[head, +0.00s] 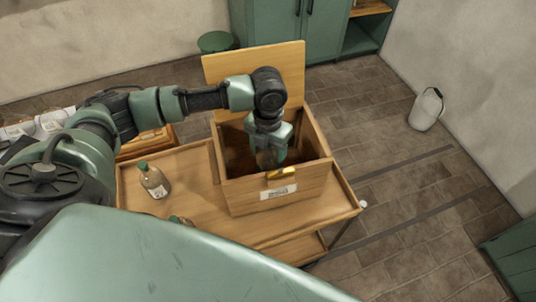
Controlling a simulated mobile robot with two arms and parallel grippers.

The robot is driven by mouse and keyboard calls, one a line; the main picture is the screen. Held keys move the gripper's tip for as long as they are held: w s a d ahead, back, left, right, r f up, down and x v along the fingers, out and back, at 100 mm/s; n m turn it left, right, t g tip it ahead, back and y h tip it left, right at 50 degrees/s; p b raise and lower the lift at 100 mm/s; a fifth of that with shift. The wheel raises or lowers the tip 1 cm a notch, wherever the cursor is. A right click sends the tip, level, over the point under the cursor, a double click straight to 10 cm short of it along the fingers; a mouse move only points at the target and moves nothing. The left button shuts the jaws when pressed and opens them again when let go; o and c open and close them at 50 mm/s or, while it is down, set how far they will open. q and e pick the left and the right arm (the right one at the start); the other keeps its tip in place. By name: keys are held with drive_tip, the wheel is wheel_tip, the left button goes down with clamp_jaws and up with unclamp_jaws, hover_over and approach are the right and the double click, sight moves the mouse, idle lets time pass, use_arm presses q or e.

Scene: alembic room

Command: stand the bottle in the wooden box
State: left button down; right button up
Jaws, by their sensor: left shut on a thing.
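The wooden box (240,193) stands on a wooden cart with its lid (228,70) raised at the back. It has a brass latch and a paper label on the front. My left gripper (268,152) reaches down into the box's opening and is shut on a bottle (265,160), which is mostly hidden by the gripper and the front wall. I cannot tell whether the bottle touches the box floor. My right gripper is not in view.
Another bottle (153,181) with a green cap and pale label stands on the cart top (195,170) left of the box. A further green-capped bottle (178,220) is partly hidden by my body. A pale bucket (426,110) stands on the floor at right.

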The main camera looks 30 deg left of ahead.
use_arm(q)
drive_tip(key=shift+f, duration=0.9)
drive_tip(key=shift+c, duration=1.9)
unclamp_jaws()
drive_tip(key=shift+f, duration=0.15)
drive_tip(key=shift+r, duration=0.4)
wheel_tip(320, 180, up, 12)
drive_tip(key=shift+f+b, duration=0.25)
drive_tip(key=shift+b, duration=0.6)
